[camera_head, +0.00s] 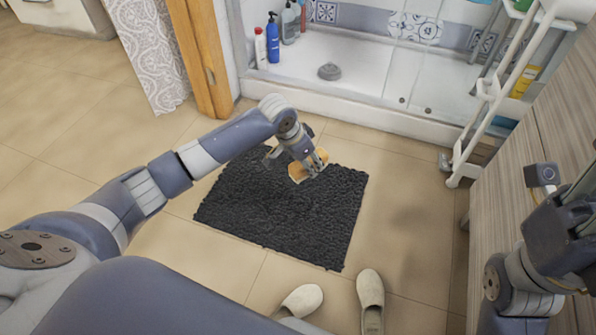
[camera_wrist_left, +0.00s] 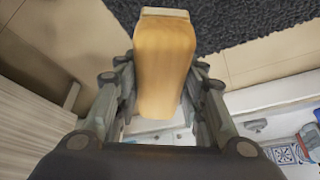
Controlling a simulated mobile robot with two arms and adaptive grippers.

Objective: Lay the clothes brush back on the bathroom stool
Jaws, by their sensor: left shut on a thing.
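My left gripper (camera_head: 310,165) is shut on the clothes brush (camera_head: 297,174), whose orange-tan wooden body shows beyond the fingers. In the head view the gripper appears over the far part of the dark mat; the exact height cannot be told. In the left wrist view the brush (camera_wrist_left: 163,62) sits between the two fingers, its pale end pointing away. The bristles are not clearly seen. My right gripper (camera_head: 565,225) is partly in view at the right edge, and its fingers are not clear. I see no bathroom stool in either view.
A black shaggy mat (camera_head: 280,215) lies on the tiled floor, with pale slippers (camera_head: 370,290) near its front edge. A white cart (camera_head: 490,95) stands at right beside a wood-grain panel (camera_head: 500,180). A shower tray (camera_head: 340,85) with bottles is behind.

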